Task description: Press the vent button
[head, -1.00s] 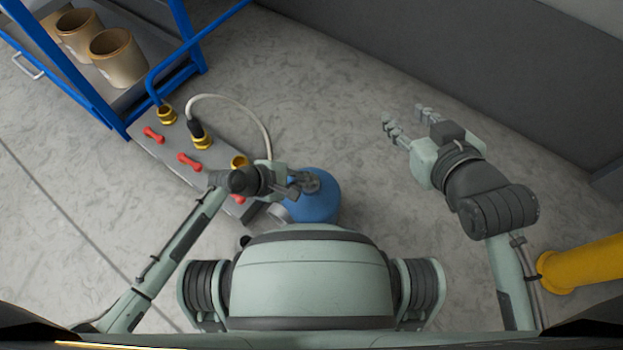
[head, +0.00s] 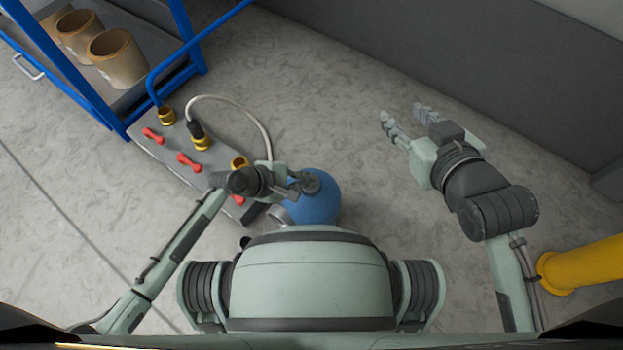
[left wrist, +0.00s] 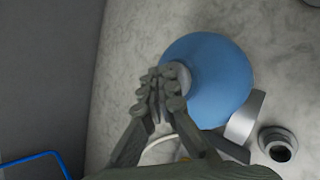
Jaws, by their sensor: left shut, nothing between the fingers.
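A round blue vessel (head: 318,205) stands on the floor beside a grey panel. It also shows in the left wrist view (left wrist: 218,85). A small grey round part (left wrist: 181,76) on the vessel's surface, possibly the vent button, is partly hidden behind my fingers. My left gripper (head: 302,188) is shut and empty, its fingertips over the vessel. In the left wrist view the fingertips (left wrist: 161,84) overlap the grey part; I cannot tell whether they touch it. My right gripper (head: 405,112) is open and empty, well to the right of the vessel.
The grey panel (head: 165,158) carries red handles (head: 189,162) and brass fittings (head: 167,115); a pale hose (head: 245,103) arches from it. A blue-framed cart (head: 115,122) with tan pots (head: 117,58) stands upper left. A yellow pipe (head: 588,265) is at right.

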